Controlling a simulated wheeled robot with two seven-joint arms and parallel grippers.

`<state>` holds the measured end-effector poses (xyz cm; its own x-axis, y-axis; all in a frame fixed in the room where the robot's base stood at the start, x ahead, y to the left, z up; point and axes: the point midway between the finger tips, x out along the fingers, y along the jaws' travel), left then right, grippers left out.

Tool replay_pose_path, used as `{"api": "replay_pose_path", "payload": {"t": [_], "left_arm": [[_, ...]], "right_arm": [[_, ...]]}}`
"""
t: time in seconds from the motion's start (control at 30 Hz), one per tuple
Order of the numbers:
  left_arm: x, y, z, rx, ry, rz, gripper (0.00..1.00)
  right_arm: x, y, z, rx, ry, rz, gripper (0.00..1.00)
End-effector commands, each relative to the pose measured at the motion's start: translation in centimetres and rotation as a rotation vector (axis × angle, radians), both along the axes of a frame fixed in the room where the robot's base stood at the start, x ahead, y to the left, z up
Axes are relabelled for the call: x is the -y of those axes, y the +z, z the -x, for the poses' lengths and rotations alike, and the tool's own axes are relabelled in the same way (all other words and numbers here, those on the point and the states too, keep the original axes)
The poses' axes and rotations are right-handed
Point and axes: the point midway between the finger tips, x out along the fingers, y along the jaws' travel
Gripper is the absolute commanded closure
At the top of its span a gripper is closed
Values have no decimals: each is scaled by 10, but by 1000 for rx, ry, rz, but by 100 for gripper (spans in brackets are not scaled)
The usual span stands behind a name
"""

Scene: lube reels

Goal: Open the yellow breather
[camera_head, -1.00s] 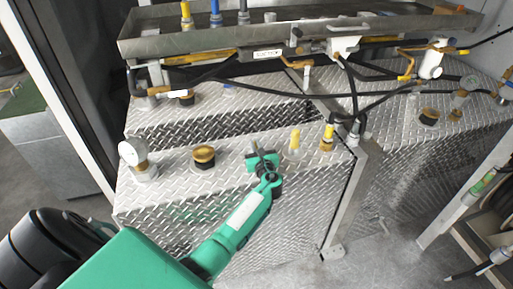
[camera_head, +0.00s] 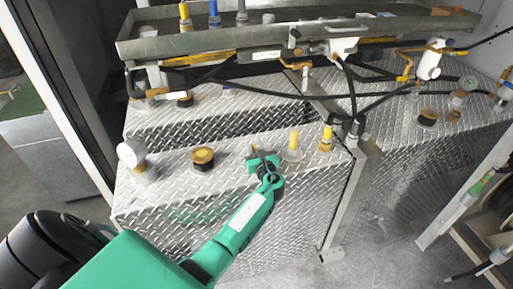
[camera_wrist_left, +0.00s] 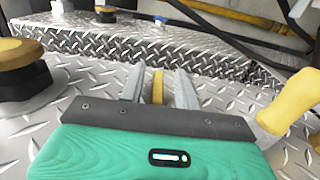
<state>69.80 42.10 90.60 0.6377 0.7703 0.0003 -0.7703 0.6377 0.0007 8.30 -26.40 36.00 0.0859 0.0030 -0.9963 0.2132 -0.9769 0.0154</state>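My left gripper (camera_head: 262,155) reaches over the diamond-plate tank top (camera_head: 228,172). In the left wrist view its two grey fingers (camera_wrist_left: 158,88) stand apart, with a slim upright yellow piece (camera_wrist_left: 158,86) between them. Gaps show on both sides of that piece, and its lower part is hidden by the gripper. I cannot tell whether it is the breather. A gold-topped black cap (camera_head: 203,158) sits to the left of the gripper. A yellow plug (camera_head: 293,140) and a yellow-and-black fitting (camera_head: 327,138) stand to the right. My right gripper is not in view.
A white gauge (camera_head: 131,154) stands at the tank's left end. A metal trough (camera_head: 205,46) with hoses and valves hangs behind and above. A black hose (camera_head: 300,96) crosses over the tanks. A metal post (camera_head: 340,205) stands at the right corner.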

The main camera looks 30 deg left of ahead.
Motion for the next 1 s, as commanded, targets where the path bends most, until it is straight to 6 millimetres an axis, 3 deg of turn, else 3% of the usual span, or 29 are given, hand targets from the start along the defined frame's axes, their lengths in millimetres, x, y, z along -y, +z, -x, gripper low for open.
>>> {"api": "replay_pose_path", "payload": {"t": [0.17,0.6,0.8,1.0], "left_arm": [[17,-3,13,-1,-2,2,67],[91,-2,72,-1,-3,2,67],[106,-1,84,-1,-3,0,67],[108,1,86,-1,-3,-1,67]], "right_arm": [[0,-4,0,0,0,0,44],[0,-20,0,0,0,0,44],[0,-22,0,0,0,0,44],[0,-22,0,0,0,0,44]]}}
